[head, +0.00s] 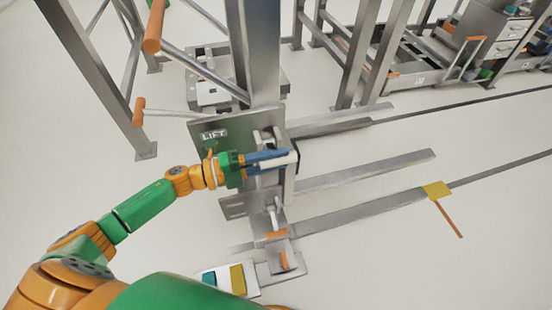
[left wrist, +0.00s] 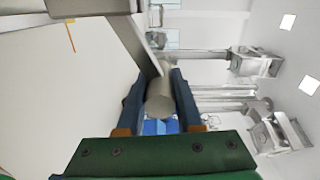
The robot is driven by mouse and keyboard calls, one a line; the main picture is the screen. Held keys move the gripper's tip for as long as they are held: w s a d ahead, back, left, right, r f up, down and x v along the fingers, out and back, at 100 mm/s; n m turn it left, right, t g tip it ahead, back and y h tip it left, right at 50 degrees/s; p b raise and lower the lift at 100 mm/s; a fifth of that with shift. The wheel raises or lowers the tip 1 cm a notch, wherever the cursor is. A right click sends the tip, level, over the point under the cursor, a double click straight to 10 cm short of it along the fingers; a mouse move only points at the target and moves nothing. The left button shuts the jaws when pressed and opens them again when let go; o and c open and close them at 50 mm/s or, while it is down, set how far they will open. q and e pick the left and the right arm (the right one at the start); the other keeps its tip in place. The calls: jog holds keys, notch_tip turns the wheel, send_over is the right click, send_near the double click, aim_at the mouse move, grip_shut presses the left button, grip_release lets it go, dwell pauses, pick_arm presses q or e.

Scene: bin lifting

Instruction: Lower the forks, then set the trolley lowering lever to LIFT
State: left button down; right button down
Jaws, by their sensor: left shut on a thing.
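The lowering lever, a pale cylindrical handle (head: 293,157), sticks out in front of the trolley's metal plate. My left gripper (head: 268,160) is shut around it with its blue fingers. In the left wrist view the round grey end of the handle (left wrist: 160,105) sits between the two fingers (left wrist: 160,92). A sign reading LIFT (head: 213,134) is on the plate, above and left of my gripper. A second dark sign (head: 235,207) is lower down; its text is unreadable. Long grey forks (head: 370,170) stretch right from the trolley, low over the floor. My right gripper is not in view.
The trolley's upright column (head: 258,60) rises behind the plate. Two orange-ended handles (head: 154,28) stick out at upper left. A pedal unit with teal and yellow pads (head: 238,279) is near the bottom. Metal racks (head: 385,50) stand at the back right. Floor at left is clear.

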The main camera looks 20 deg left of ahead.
pick_arm(q)
jog(key=shift+r, duration=0.1)
jog(key=c, duration=0.6)
grip_release()
jog(key=v, duration=0.7)
